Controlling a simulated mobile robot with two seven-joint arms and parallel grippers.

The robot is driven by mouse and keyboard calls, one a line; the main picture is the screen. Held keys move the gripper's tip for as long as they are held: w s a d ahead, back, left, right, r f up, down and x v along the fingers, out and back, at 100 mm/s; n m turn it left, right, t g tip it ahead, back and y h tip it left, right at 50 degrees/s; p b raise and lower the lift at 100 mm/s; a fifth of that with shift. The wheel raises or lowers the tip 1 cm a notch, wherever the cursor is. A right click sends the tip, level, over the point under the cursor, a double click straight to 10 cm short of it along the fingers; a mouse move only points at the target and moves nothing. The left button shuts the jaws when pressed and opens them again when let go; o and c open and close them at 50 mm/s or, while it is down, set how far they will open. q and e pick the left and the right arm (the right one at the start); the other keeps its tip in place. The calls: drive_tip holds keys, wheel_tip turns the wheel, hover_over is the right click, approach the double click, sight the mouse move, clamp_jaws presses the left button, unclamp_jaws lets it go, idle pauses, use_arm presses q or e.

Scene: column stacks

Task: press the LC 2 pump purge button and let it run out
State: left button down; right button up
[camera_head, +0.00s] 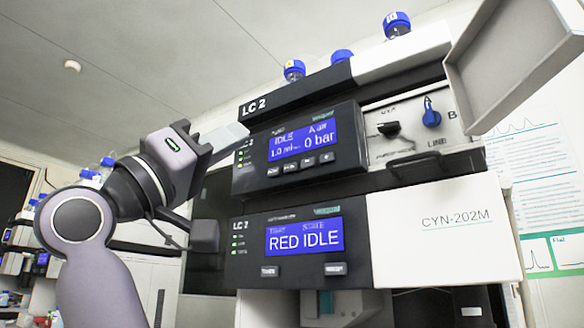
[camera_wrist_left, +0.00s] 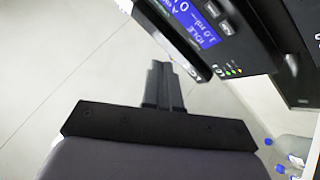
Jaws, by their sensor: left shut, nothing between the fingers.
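The LC 2 pump module (camera_head: 245,185) has a blue display (camera_head: 302,141) reading IDLE and 0 bar in the head view. A row of small dark buttons (camera_head: 308,162) sits under the display; their labels are too small to read, so I cannot tell which is purge. The display also shows at the top of the left wrist view (camera_wrist_left: 196,22). My left gripper (camera_head: 244,131) is shut and empty, with its fingertips close to the module's upper left edge; I cannot tell whether they touch. In the left wrist view the closed fingers (camera_wrist_left: 161,68) point toward the stack. My right gripper is not in view.
Below is a module with a RED IDLE display (camera_head: 305,240) and two buttons. Right of the pump display are a black knob (camera_head: 389,129) and a blue knob (camera_head: 431,115). An open flap (camera_head: 515,65) juts out at upper right. Blue-capped bottles (camera_head: 294,69) stand on top.

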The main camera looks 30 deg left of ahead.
sight(291, 168)
use_arm(q)
drive_tip(key=w, duration=0.3)
drive_tip(key=w+p, duration=0.1)
drive_tip(key=w, duration=0.2)
drive_tip(key=w+p, duration=0.1)
drive_tip(key=w, duration=0.2)
drive_tip(key=shift+d, duration=0.35)
drive_tip(key=shift+w, duration=0.1)
idle(1.7)
drive_tip(key=shift+w+p, duration=0.3)
drive_tip(key=shift+p, duration=0.05)
drive_tip(key=shift+w+d, duration=0.1)
drive_tip(key=shift+w, duration=0.3)
idle(0.6)
drive_tip(key=shift+s, duration=0.8)
